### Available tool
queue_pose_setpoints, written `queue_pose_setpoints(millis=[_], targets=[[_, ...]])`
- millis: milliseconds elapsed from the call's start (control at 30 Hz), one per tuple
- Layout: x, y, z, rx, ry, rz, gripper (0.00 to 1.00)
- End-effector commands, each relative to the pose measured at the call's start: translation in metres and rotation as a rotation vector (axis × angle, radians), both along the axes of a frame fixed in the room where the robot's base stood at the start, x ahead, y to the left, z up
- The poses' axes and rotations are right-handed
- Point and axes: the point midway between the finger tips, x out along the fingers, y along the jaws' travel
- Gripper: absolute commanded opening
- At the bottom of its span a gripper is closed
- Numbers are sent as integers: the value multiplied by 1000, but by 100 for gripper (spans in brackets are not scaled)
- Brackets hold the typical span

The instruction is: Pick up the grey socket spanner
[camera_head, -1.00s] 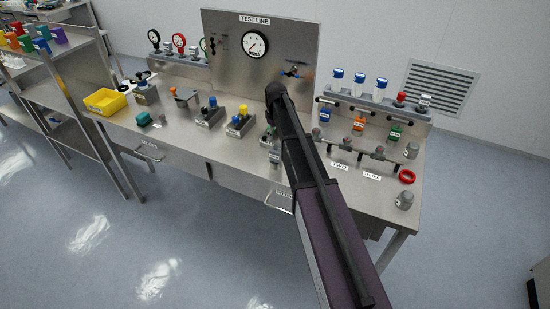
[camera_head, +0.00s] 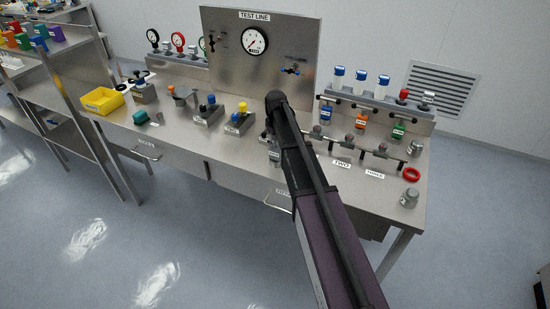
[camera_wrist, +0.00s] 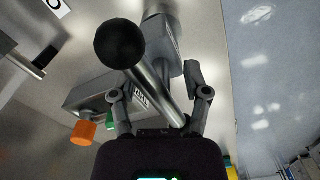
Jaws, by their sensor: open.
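My gripper (camera_wrist: 158,82) is open in the wrist view, its two fingers on either side of a grey metal rod (camera_wrist: 160,92) that ends in a black ball (camera_wrist: 119,44). The rod shows between the fingers; I cannot tell whether either finger touches it. I cannot tell for sure whether this rod belongs to the grey socket spanner. In the head view my arm covers the gripper and most of what is around it on the bench.
A grey labelled block (camera_wrist: 95,92) with an orange cap (camera_wrist: 83,132) is close to the left finger. The steel bench (camera_head: 185,150) carries a yellow bin (camera_head: 102,100), a teal object (camera_head: 141,117), a red ring (camera_head: 411,174) and a grey cylinder (camera_head: 409,198). The test panel (camera_head: 285,45) stands behind.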

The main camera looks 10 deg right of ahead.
Motion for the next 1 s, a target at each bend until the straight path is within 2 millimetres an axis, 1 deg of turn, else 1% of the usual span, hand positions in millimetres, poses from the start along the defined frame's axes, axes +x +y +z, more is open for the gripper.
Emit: queue_pose_setpoints(millis=[600, 667, 700, 767, 800, 833, 1000], targets=[[0, 0, -1, 0, 0, 0, 61], [0, 0, -1, 0, 0, 0, 43], [0, 0, -1, 0, 0, 0, 31], [0, 0, -1, 0, 0, 0, 14], [0, 0, -1, 0, 0, 0, 2], [0, 0, -1, 0, 0, -1, 0], [0, -1, 0, 0, 0, -1, 0]])
